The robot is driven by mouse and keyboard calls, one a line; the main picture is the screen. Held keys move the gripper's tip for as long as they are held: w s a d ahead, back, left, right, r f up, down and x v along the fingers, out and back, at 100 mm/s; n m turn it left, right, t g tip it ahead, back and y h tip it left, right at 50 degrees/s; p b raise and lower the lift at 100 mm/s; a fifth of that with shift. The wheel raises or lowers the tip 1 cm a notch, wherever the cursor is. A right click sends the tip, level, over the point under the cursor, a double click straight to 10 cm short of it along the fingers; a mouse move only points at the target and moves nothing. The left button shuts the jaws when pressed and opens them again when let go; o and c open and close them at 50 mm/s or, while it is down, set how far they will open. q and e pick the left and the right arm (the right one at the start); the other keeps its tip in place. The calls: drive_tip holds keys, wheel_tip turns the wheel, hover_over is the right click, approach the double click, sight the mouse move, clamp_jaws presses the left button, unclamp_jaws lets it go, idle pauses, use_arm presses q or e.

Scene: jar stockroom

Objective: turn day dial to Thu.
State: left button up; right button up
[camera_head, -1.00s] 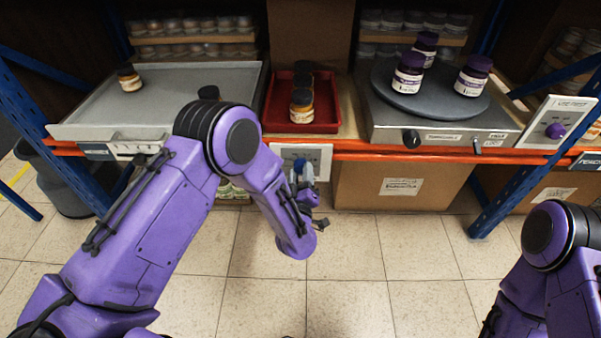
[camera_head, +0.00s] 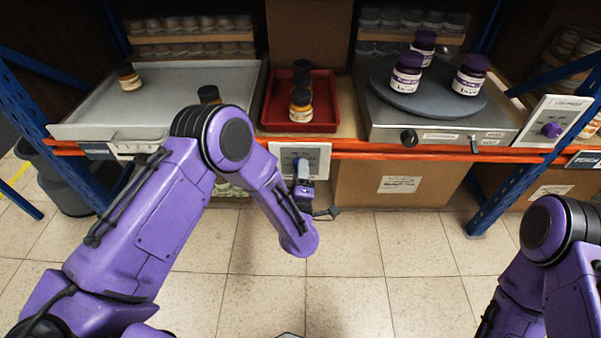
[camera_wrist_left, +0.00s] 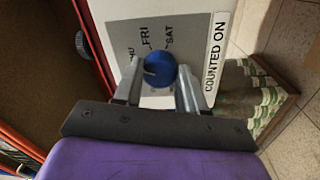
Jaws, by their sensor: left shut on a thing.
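The day dial (camera_wrist_left: 162,66) is a round blue knob on a grey and white panel, which shows in the head view (camera_head: 318,156) on the orange shelf edge. In the wrist view the labels FRI and SAT are readable above the knob, and a partly hidden label ending in HU is to its left. A pale mark on the knob points left, roughly toward that label. My left gripper (camera_head: 301,170) is at the panel, its two fingers closed on either side of the knob. In the head view the gripper mostly hides the knob. My right gripper is out of view.
A red tray (camera_head: 332,127) with dark-lidded jars sits above the panel. A grey tray (camera_head: 105,108) is to the left. A turntable (camera_head: 423,101) with purple-lidded jars is to the right. A purple knob panel (camera_head: 539,132) hangs farther right. Cardboard boxes stand below.

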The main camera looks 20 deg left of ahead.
use_arm(q)
drive_tip(key=shift+s+d+f, duration=0.1)
idle(0.3)
drive_tip(key=o, duration=1.1)
drive_tip(key=shift+c, duration=0.2)
drive_tip(key=p+v, duration=0.2)
drive_tip(key=v, duration=0.8)
drive_tip(key=shift+s, duration=0.25)
